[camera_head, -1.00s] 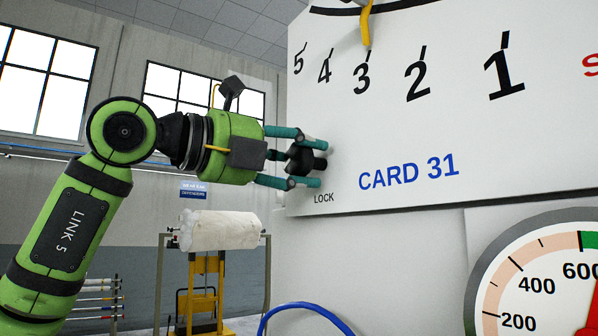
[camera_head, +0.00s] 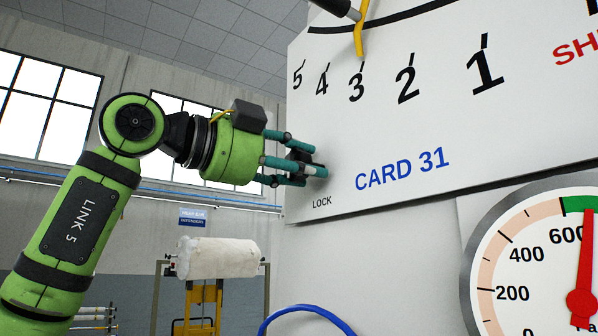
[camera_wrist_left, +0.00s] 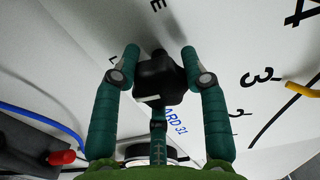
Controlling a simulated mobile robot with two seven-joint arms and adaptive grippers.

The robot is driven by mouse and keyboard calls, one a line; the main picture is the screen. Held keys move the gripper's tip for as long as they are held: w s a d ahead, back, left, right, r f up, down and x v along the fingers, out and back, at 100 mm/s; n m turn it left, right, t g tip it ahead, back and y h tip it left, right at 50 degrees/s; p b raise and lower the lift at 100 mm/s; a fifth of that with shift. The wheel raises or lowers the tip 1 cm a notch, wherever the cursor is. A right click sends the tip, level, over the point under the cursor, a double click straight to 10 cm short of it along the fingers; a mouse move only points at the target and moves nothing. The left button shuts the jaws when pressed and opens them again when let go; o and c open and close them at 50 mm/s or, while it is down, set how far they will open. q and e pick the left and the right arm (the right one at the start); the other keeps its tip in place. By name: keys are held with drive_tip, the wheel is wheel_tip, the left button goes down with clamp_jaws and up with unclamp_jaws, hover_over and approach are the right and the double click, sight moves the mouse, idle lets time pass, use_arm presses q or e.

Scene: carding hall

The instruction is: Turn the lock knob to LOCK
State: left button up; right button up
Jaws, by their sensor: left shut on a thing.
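The lock knob (camera_head: 304,157) is a small black knob on the left end of the white CARD 31 panel (camera_head: 400,140). The word LOCK (camera_head: 322,203) is printed below it. My left gripper (camera_head: 314,160) has its teal fingers closed around the knob. In the left wrist view the black knob (camera_wrist_left: 160,76) sits between the fingertips of my left gripper (camera_wrist_left: 166,68), with a short white mark on its near edge. The fingers partly hide the knob in the head view, so I cannot tell its exact setting. My right gripper is not in view.
A yellow pointer (camera_head: 359,40) stands by the 3 on the panel scale. A round gauge (camera_head: 484,255) with a red needle is at lower right. A blue hose (camera_head: 308,311) curves below the panel. A white roll (camera_head: 217,258) on a stand is behind.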

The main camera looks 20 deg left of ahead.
use_arm(q)
drive_tip(key=shift+a+r+n+b, duration=0.1)
drive_tip(key=shift+r+n+b, duration=0.15)
drive_tip(key=shift+n, duration=0.65)
drive_tip(key=o, duration=1.2)
drive_tip(key=shift+f, duration=0.1)
drive_tip(key=shift+c, duration=0.2)
drive_tip(key=shift+w+f, duration=0.1)
drive_tip(key=shift+w, duration=0.05)
drive_tip(key=shift+s+a, duration=0.15)
drive_tip(key=shift+s, duration=0.15)
drive_tip(key=v, duration=1.1)
drive_tip(key=shift+a, duration=0.2)
